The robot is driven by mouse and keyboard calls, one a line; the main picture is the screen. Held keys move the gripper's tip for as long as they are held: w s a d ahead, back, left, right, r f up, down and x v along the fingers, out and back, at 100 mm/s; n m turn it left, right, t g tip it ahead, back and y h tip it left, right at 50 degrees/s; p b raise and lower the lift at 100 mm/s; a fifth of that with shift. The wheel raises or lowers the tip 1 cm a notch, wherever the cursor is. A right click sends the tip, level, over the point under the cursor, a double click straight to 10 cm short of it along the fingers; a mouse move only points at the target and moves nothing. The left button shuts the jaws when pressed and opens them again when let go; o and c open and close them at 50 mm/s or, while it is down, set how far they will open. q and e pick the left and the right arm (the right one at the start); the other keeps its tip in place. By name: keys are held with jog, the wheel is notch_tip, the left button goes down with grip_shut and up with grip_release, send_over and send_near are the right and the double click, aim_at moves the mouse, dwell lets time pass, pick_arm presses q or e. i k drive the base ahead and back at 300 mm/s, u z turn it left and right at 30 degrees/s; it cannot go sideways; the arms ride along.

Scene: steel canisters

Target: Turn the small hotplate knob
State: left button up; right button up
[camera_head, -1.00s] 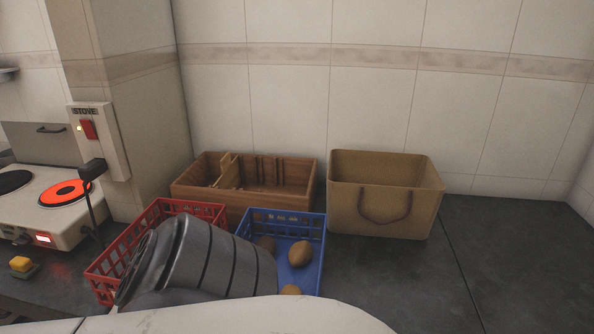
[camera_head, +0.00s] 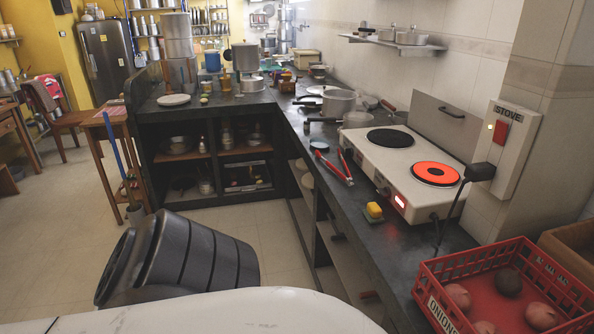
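The white two-plate hotplate (camera_head: 452,200) stands on the dark counter at right. Its far plate (camera_head: 390,138) is black and its near plate (camera_head: 436,173) glows red-orange. A red indicator (camera_head: 400,200) is lit on the front face. Dark knobs (camera_head: 383,188) show small on that face; which one belongs to the small plate, and its setting, I cannot tell. A dark ribbed link of my own arm fills the lower left, away from the hotplate. Neither gripper is in view.
A red crate (camera_head: 432,278) with onions is at lower right. The STOVE switch box (camera_head: 508,145) is on the wall. Floor at left is open.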

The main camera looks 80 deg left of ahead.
aim_at(385, 192)
jog(key=u, duration=2.2)
